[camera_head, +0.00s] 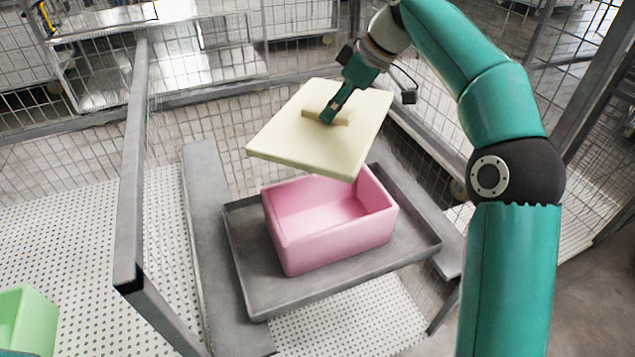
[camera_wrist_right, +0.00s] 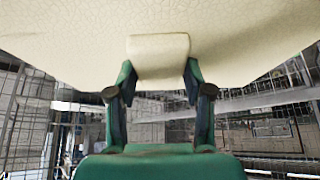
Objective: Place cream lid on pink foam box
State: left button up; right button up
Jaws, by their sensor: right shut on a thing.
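The pink foam box (camera_head: 335,243) is open at the top and sits in a grey tray (camera_head: 262,304). The cream lid (camera_head: 290,135) is a flat square slab with a raised handle block. My right gripper (camera_head: 328,117) is shut on that handle and holds the lid in the air above and behind the box, apart from it. The lid looks tilted and covers the box's far rim in the head view. In the right wrist view, the fingers (camera_wrist_right: 160,80) grip both sides of the handle, and the lid (camera_wrist_right: 70,40) fills the top. My left gripper is not in view.
A grey post and rail (camera_head: 133,170) stand left of the tray. Wire mesh fencing (camera_head: 210,110) runs behind. A light green box (camera_head: 28,318) shows at the lower left on a perforated white surface (camera_head: 80,240).

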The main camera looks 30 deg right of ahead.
jog(key=shift+d+f, duration=0.1)
jog(key=shift+f, duration=0.25)
notch_tip(320, 180, down, 5)
jog(key=shift+d+f+b, duration=0.15)
jog(key=shift+b, duration=0.9)
notch_tip(320, 180, down, 14)
jog(key=o, duration=1.1)
jog(key=shift+o, duration=0.2)
jog(key=b+v, duration=0.1)
jog(key=v, duration=1.1)
